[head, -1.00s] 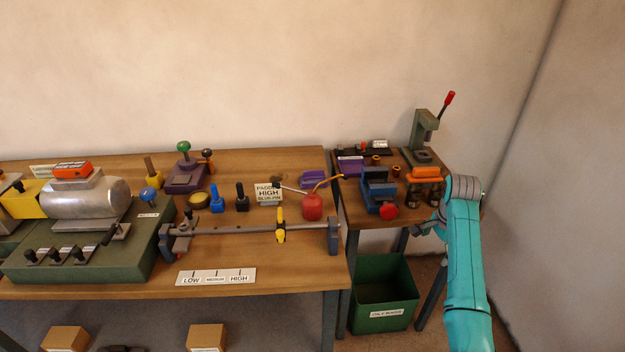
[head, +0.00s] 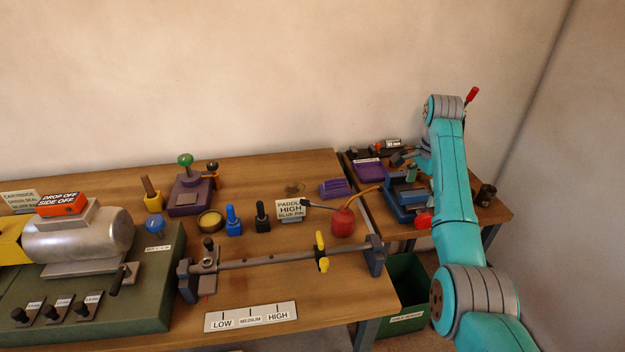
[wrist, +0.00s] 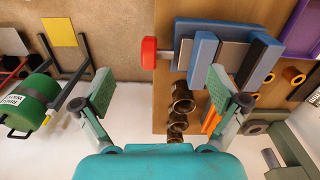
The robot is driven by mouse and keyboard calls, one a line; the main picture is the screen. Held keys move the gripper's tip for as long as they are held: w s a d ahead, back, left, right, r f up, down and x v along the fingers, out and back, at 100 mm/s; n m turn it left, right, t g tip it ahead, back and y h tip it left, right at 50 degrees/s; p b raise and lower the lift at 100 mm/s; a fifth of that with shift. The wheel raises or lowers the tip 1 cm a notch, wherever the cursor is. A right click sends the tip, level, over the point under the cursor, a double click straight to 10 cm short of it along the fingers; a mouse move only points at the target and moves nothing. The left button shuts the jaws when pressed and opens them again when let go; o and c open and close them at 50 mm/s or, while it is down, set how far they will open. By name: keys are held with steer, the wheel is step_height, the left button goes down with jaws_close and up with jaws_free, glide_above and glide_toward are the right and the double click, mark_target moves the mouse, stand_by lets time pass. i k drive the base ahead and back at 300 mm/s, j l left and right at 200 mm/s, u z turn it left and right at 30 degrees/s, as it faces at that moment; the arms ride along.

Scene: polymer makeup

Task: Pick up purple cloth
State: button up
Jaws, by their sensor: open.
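I cannot clearly make out a cloth. A purple ridged or folded piece (head: 335,188) lies at the right rear of the main bench in the head view; I cannot tell if it is cloth. A purple labelled tray-like piece (head: 368,171) sits on the side table, left of the blue vise (head: 405,205). In the wrist view a purple strip (wrist: 262,42) shows beside the blue vise (wrist: 203,52). My gripper (wrist: 162,92) is open and empty, its two fingers wide apart above the side table's edge.
Brass cups (wrist: 182,100) and an orange piece (wrist: 210,118) are near my right finger in the wrist view. The vise's red knob (head: 423,220) faces forward. A red oil can (head: 342,222) stands near the bench's right edge. A green bin (head: 405,285) is below.

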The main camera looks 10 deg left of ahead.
mark_target(331, 189)
steer(key=i+j, duration=0.1)
steer(key=j, duration=0.3)
steer(key=i+j, duration=0.15)
steer(key=j, duration=0.2)
steer(key=i+j, duration=0.1)
steer(key=j, duration=0.3)
